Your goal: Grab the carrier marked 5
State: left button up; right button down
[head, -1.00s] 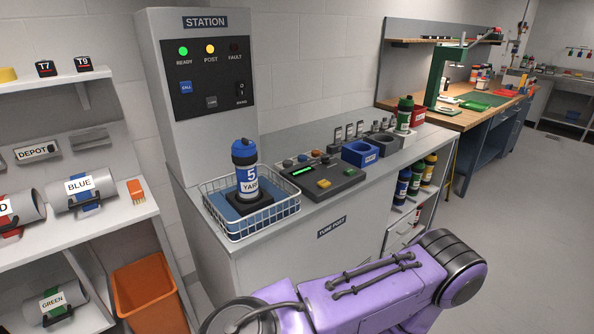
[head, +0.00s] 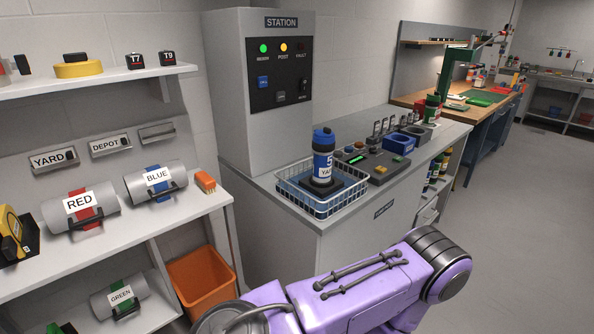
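The carrier marked 5 (head: 323,157) is a blue cylinder with a blue cap and a white label reading 5 and YARD. It stands upright on a dark square base in a white wire basket (head: 327,208), on the near left corner of the station counter. A purple arm link of mine crosses the bottom of the head view, in front of the counter. Neither of my grippers is in view.
A grey station cabinet (head: 262,92) rises behind the basket. A control panel (head: 373,163) and blue box (head: 398,143) sit to its right. Shelves with RED (head: 80,206) and BLUE (head: 157,182) cylinders stand left, above an orange bin (head: 203,283). Open floor lies right.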

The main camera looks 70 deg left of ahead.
aim_at(323, 148)
jog(key=u, duration=1.4)
